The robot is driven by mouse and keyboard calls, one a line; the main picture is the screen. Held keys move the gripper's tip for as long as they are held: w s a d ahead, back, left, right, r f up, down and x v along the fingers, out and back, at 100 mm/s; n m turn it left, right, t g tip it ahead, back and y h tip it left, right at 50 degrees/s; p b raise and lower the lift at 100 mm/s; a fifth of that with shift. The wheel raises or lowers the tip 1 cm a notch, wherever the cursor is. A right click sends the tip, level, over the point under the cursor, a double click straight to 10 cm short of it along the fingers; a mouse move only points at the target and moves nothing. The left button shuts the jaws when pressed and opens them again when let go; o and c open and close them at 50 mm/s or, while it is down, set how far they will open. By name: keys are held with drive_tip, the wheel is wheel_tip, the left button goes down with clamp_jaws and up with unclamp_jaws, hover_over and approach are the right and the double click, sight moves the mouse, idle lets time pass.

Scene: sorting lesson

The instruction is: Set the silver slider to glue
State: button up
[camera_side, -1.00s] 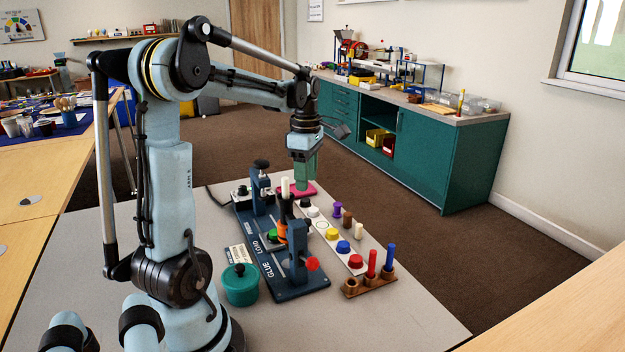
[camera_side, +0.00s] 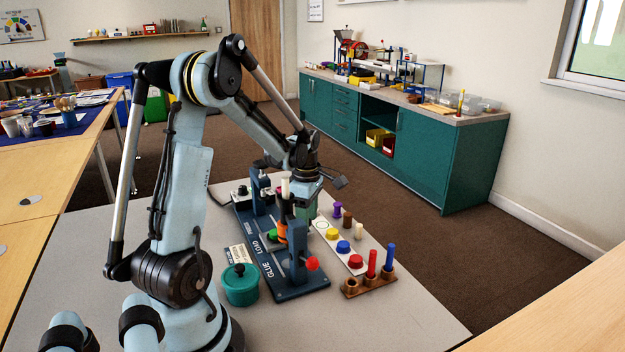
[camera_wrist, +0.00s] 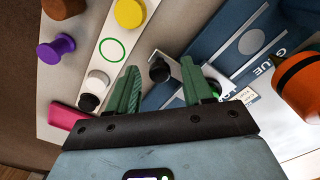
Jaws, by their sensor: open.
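The blue fixture (camera_side: 300,290) stands on the grey table, with GLUE and LOAD printed along its left edge. In the wrist view, a silver slider (camera_wrist: 193,82) with a black knob (camera_wrist: 160,71) shows by the fixture's edge. My gripper (camera_wrist: 158,64) has its green fingers apart, one on each side of the knob. I cannot tell whether they touch it. In the side view, my gripper (camera_side: 308,207) is low behind the fixture, and its fingertips and the slider are mostly hidden. The slider's setting cannot be read.
An orange cylinder (camera_wrist: 301,88) stands on the fixture. A pale strip (camera_side: 322,226) beside it carries yellow, blue and red knobs. Purple, brown and cream pegs stand farther right. A teal pot (camera_side: 240,286) and a wooden peg holder (camera_side: 352,290) are near the front.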

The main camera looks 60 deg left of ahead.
clamp_jaws()
idle(0.3)
drive_tip(key=d, duration=0.9)
drive_tip(key=shift+d, duration=0.1)
unclamp_jaws()
wheel_tip(320, 180, up, 12)
idle(0.7)
